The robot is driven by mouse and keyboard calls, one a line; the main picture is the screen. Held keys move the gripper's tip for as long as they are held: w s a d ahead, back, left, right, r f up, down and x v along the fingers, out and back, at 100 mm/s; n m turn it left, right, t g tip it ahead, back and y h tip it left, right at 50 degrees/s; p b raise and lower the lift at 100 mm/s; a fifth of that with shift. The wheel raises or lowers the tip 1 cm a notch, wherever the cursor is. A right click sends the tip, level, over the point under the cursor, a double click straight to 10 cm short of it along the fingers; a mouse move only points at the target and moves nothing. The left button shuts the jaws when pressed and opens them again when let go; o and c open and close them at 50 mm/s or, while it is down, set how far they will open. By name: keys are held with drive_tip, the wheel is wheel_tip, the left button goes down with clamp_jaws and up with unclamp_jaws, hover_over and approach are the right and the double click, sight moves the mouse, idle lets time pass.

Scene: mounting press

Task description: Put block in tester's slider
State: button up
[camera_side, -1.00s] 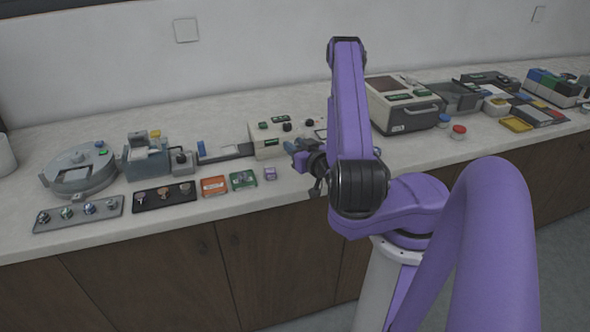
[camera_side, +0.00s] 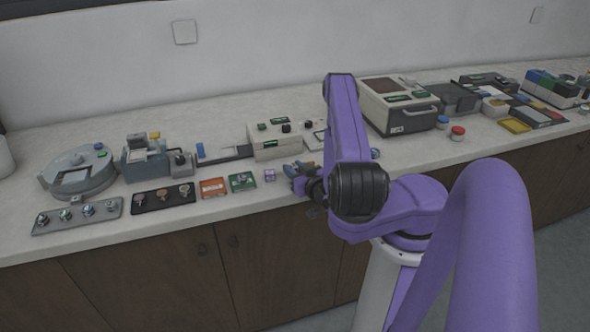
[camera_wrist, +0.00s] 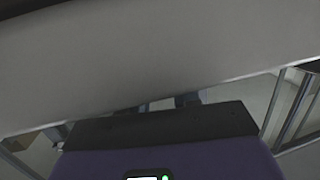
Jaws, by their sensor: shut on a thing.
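My gripper (camera_side: 293,172) is low over the front part of the counter, right of a small purple piece (camera_side: 269,175) and in front of the tester. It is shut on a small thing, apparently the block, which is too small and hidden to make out. The tester seems to be the pale box (camera_side: 277,147) with dark knobs and a green display. Its dark slider track (camera_side: 226,153) runs out to the left, with a blue piece (camera_side: 200,150) at the far end. In the wrist view only the finger stubs (camera_wrist: 165,103) show, and the held thing is hidden.
Green (camera_side: 242,182) and orange (camera_side: 213,187) trays line the front edge, left of the purple piece. A black rack (camera_side: 150,202), a grey rack (camera_side: 60,220) and a round machine (camera_side: 78,190) stand further left. A larger boxy machine (camera_side: 400,105) is behind right.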

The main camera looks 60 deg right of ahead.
drive_tip(key=shift+f, duration=0.1)
drive_tip(key=o, duration=1)
drive_tip(key=v, duration=0.7)
drive_tip(key=shift+f, duration=0.1)
drive_tip(key=shift+o, duration=0.6)
drive_tip(key=shift+s+a, duration=0.15)
drive_tip(key=shift+s, duration=0.05)
